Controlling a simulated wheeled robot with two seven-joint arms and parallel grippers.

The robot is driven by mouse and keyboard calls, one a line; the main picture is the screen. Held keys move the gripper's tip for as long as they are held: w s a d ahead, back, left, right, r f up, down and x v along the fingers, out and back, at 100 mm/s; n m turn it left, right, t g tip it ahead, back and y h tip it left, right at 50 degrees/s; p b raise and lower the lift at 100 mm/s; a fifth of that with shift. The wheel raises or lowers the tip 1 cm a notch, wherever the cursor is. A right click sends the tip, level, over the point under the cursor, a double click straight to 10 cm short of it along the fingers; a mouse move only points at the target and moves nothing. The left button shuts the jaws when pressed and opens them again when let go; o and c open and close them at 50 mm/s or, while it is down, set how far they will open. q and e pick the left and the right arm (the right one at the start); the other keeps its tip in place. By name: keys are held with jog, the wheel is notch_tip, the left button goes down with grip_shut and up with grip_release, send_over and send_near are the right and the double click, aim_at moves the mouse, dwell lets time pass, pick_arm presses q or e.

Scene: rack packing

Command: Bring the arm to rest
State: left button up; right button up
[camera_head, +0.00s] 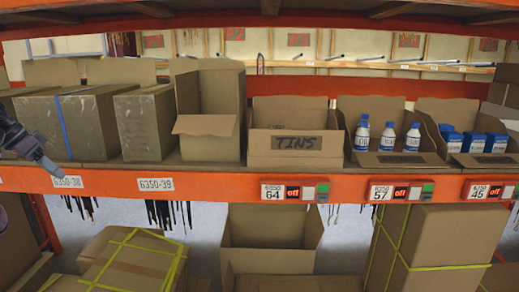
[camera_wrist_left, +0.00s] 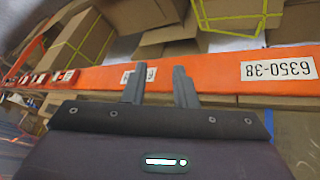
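My left gripper (camera_head: 52,167) comes in from the left edge in the head view, in front of the orange shelf beam near the 6350-38 label (camera_head: 67,182). In the left wrist view its two grey fingers (camera_wrist_left: 160,72) stand apart with nothing between them. The label also shows there (camera_wrist_left: 279,67), upside down, to the right of the fingers. My right gripper is in neither view.
The orange beam (camera_head: 230,181) runs across in front. On the shelf stand closed boxes (camera_head: 145,124), an open tall box (camera_head: 207,125), a TINS box (camera_head: 295,160), a box with white bottles (camera_head: 388,137) and a box with blue cartons (camera_head: 473,142). Taped boxes (camera_head: 130,262) stand below.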

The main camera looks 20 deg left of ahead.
pick_arm(q)
jog(key=s+a+f+n+g+y, duration=0.1)
jog(key=s+a+f+g+y, duration=0.25)
jog(key=f, duration=0.75)
jog(key=s+a+f+n+g+y, duration=0.1)
jog(key=s+a+f+n+y, duration=0.2)
jog(key=a+f, duration=0.6)
jog(key=s+a+f+g+y, duration=0.25)
jog(key=f+y, duration=0.25)
jog(key=f, duration=0.8)
jog(key=s+d+f+m+t+y, duration=0.3)
jog(key=s+f+m, duration=0.4)
jog(key=s+f, duration=1.45)
jog(key=s+d+f+n+h, duration=0.1)
jog(key=s+d+f+h, duration=0.2)
jog(key=d+f, duration=0.85)
jog(key=s+d+f+h, duration=0.3)
jog(key=d+f, duration=0.6)
jog(key=d, duration=0.6)
jog(key=s+d+f+n+h, duration=0.15)
jog(key=d+f, duration=0.25)
jog(key=d, duration=1.2)
jog(key=s+d+f+n+h, duration=0.1)
jog(key=d+f+h, duration=0.2)
jog(key=d, duration=1.4)
notch_tip(320, 180, down, 8)
jog(key=b, duration=0.8)
jog(key=shift+w, duration=0.2)
